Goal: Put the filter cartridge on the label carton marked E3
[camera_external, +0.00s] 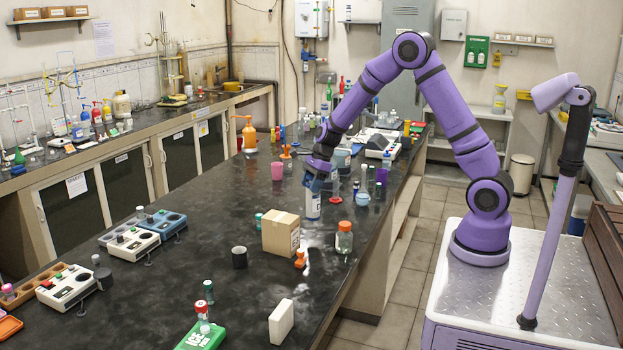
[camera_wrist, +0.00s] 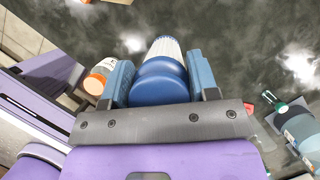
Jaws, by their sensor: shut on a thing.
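My gripper (camera_external: 312,184) is shut on the filter cartridge (camera_external: 313,206), a white cylinder with a blue end, over the dark bench. In the wrist view the cartridge (camera_wrist: 163,80) lies between the two blue fingers of my gripper (camera_wrist: 160,78), its ribbed white part pointing away. It looks upright in the external view; I cannot tell whether its lower end touches the bench. A tan label carton (camera_external: 280,234) stands just left of and nearer the camera than the cartridge. A small label shows on its right side, but its marking is too small to read. The wrist view does not show the carton.
An orange-capped jar (camera_external: 344,238) stands right of the carton near the bench edge; it also shows in the wrist view (camera_wrist: 98,78). A small orange item (camera_external: 300,260) is beside the carton. A black cup (camera_external: 239,257) stands to its left. A white block (camera_external: 281,323) is nearer.

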